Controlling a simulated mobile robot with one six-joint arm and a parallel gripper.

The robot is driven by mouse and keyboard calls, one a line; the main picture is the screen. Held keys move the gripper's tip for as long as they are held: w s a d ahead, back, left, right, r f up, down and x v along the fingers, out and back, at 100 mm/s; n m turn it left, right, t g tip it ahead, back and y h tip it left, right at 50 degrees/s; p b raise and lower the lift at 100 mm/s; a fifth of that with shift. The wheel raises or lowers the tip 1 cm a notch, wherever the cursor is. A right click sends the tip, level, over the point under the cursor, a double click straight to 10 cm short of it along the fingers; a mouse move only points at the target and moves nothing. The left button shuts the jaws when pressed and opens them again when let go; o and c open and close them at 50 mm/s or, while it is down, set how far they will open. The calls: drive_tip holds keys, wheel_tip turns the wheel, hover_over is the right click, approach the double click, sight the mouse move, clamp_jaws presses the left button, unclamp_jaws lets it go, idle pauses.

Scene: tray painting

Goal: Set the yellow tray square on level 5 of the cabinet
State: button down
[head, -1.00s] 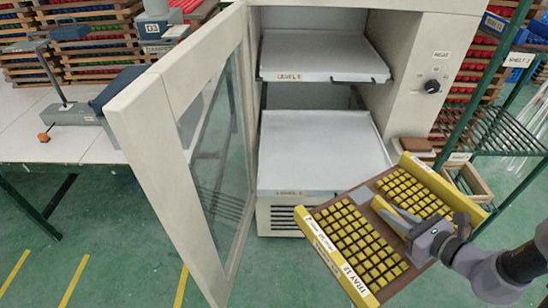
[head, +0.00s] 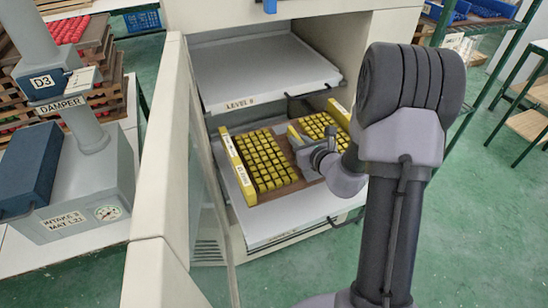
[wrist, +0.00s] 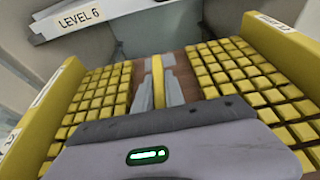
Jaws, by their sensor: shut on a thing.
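The yellow tray (head: 234,168), with yellow end walls and rows of yellow blocks, is inside the cabinet opening, over the lower white shelf (head: 275,230). I cannot tell whether it touches that shelf. My gripper (head: 298,139) is shut on the yellow grip bar at the tray's middle. In the wrist view the bar (wrist: 158,80) stands between the fingers, with blocks on both sides. The upper shelf (head: 265,80) is above and behind the tray; its label reads LEVEL 6 in the wrist view (wrist: 78,20). The lower shelf's label is not readable.
The open cabinet door (head: 165,170) stands at the left of the opening. The cabinet's right side is close to the tray's right end, partly hidden by my arm. A damper stand (head: 85,165) is left of the door. Green racks stand at the right.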

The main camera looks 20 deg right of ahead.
wheel_tip(320, 180, down, 10)
drive_tip(key=b, duration=0.4)
drive_tip(key=shift+w+b, duration=0.1)
drive_tip(key=shift+b, duration=0.25)
drive_tip(key=shift+r, duration=0.1)
drive_tip(key=c, duration=1.8)
unclamp_jaws()
drive_tip(key=shift+f, duration=0.2)
drive_tip(key=o, duration=0.4)
drive_tip(key=shift+r, duration=0.15)
drive_tip(key=p+v, duration=0.2)
drive_tip(key=v, duration=1)
